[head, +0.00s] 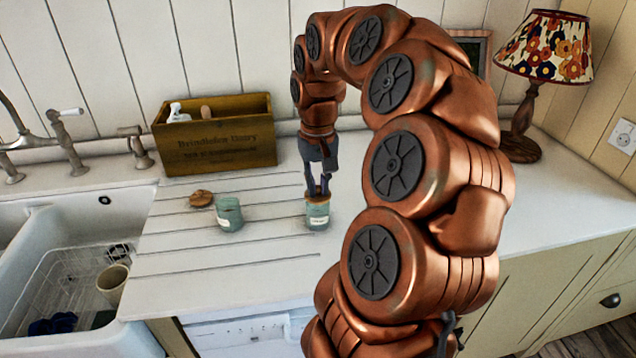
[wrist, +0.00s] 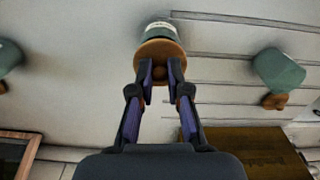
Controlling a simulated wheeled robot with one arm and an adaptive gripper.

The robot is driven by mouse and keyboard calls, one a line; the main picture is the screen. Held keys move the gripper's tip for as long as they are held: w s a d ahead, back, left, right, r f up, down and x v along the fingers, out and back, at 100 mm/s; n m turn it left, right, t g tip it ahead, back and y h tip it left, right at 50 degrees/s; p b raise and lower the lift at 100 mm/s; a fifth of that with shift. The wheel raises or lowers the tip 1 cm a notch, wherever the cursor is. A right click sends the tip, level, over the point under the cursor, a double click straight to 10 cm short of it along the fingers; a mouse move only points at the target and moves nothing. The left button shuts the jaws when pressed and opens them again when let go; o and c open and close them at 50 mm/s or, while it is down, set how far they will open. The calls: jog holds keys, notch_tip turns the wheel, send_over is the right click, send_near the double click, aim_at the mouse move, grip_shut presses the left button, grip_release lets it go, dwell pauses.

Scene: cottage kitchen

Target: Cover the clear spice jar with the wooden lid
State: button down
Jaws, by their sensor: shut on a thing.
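A greenish glass jar (head: 317,222) with a pale label stands upright on the white counter, below my gripper. A round wooden lid (wrist: 160,50) with a knob sits at its mouth; it appears to rest on the rim, but I cannot tell if it is fully seated. My gripper (head: 318,190) is shut on the lid's knob from above, as the wrist view (wrist: 160,78) also shows. The label text is unreadable.
Another jar (wrist: 9,57) shows at the wrist view's left edge, hidden in the head view. A wooden box (head: 215,135) stands behind. The sink (head: 128,255) is at left, a lamp (head: 520,147) at back right. The counter between the two left jars is clear.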

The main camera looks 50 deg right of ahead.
aim_at(318, 186)
jog(key=c, duration=1.4)
grip_release()
jog(key=shift+r, duration=0.15)
jog(key=shift+r+p, duration=1.85)
jog(key=shift+r, duration=3.55)
